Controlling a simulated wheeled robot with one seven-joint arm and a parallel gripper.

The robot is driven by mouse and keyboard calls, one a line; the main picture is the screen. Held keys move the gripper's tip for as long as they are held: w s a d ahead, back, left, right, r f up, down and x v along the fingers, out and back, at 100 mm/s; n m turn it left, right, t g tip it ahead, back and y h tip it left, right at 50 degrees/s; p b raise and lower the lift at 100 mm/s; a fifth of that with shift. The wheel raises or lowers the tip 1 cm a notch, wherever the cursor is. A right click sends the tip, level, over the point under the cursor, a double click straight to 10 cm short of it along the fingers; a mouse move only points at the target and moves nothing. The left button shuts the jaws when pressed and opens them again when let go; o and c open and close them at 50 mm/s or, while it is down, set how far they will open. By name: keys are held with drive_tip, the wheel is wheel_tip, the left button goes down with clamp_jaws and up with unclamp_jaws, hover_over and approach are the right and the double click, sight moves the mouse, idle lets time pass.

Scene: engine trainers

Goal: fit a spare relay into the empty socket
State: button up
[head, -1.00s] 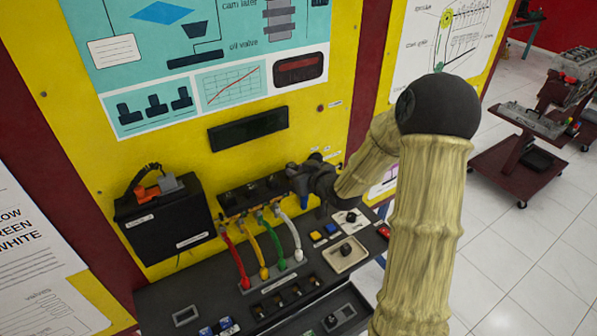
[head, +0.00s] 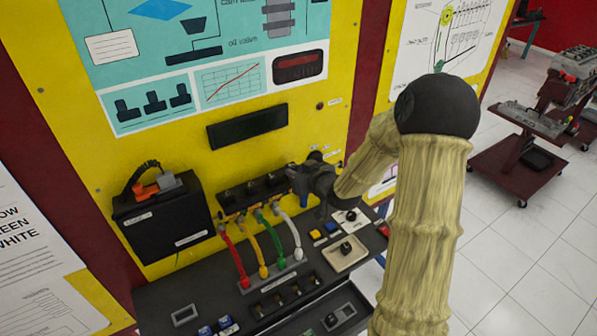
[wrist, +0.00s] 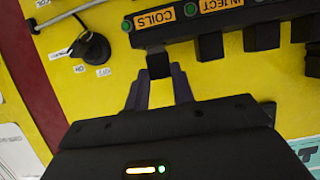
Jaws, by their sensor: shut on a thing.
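My gripper (wrist: 158,88) is shut on a small black relay (wrist: 158,65), held between its two fingertips. The relay is at the dark relay strip (wrist: 230,18), below the orange COILS label. Its far end meets the strip's edge there; I cannot tell how deep it sits. Any socket behind it is hidden. Other black relays (wrist: 210,47) stand in a row along the strip to the right. In the head view my gripper (head: 300,180) is at the right end of the relay strip (head: 252,193), and the held relay cannot be made out.
A black key switch (wrist: 92,46) is left of the gripper in the wrist view. In the head view, red, yellow, green and white cables (head: 272,238) rise close below the strip. A black box (head: 163,215) hangs at left. The console (head: 180,290) lies below.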

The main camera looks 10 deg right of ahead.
drive_tip(key=shift+f+b, duration=0.35)
drive_tip(key=shift+f, duration=0.1)
drive_tip(key=o, duration=0.7)
drive_tip(key=shift+s+r, duration=0.1)
drive_tip(key=shift+r, duration=0.05)
drive_tip(key=shift+r+p+v, duration=0.2)
drive_tip(key=shift+p+v, duration=0.25)
drive_tip(key=shift+v, duration=0.7)
drive_tip(key=shift+r+p+v, duration=0.15)
drive_tip(key=shift+p+v, duration=0.3)
drive_tip(key=shift+v, duration=0.75)
wheel_tip(320, 180, up, 5)
drive_tip(key=p, duration=0.3)
drive_tip(key=shift+f+p, duration=0.2)
drive_tip(key=shift+p, duration=0.1)
